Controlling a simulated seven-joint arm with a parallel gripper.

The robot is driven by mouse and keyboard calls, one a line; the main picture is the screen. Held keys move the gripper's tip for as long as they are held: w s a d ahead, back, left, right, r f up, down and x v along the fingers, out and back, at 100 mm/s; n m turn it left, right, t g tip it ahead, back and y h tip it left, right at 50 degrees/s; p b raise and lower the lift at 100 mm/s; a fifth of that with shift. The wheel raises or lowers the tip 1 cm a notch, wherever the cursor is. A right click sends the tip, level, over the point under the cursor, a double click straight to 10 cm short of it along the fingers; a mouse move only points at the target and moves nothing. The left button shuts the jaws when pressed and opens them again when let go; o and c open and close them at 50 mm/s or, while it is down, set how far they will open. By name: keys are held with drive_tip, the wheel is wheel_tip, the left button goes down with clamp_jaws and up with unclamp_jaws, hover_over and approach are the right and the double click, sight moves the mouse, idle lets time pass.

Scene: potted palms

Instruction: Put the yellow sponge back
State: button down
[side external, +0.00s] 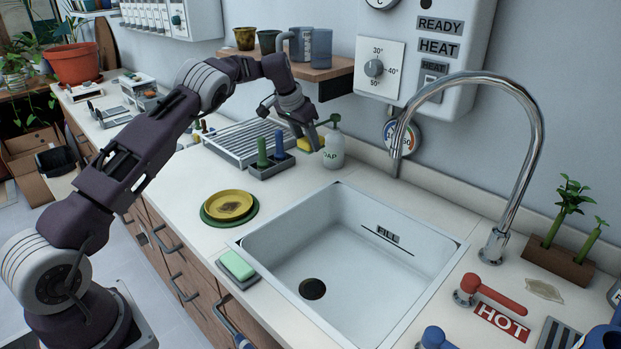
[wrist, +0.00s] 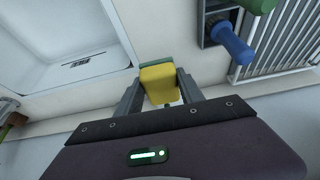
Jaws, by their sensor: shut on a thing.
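The yellow sponge (wrist: 158,84) has a green layer along one edge. In the wrist view it sits between the two fingers of my gripper (wrist: 158,92), which is shut on it. In the side view, my gripper (side external: 312,141) is over the back of the counter, beside the soap bottle (side external: 333,153). A small part of the yellow sponge (side external: 304,144) shows there; my fingers hide the rest. I cannot tell whether the sponge touches the counter.
A dark holder (side external: 271,169) with green- and blue-handled tools stands left of the gripper, before a ribbed drying rack (side external: 225,143). The white sink (side external: 345,255) lies in front. A green sponge (side external: 237,265) and stacked plates (side external: 228,206) are near the front edge. A shelf (side external: 300,72) hangs behind.

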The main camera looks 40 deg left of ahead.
sight(310, 177)
wheel_tip(310, 177, down, 10)
drive_tip(key=shift+w+a+r, duration=0.1)
drive_tip(key=shift+a+r, duration=0.05)
idle(0.3)
drive_tip(key=c, duration=0.7)
unclamp_jaws()
drive_tip(key=shift+c, duration=0.2)
drive_tip(key=v, duration=1.2)
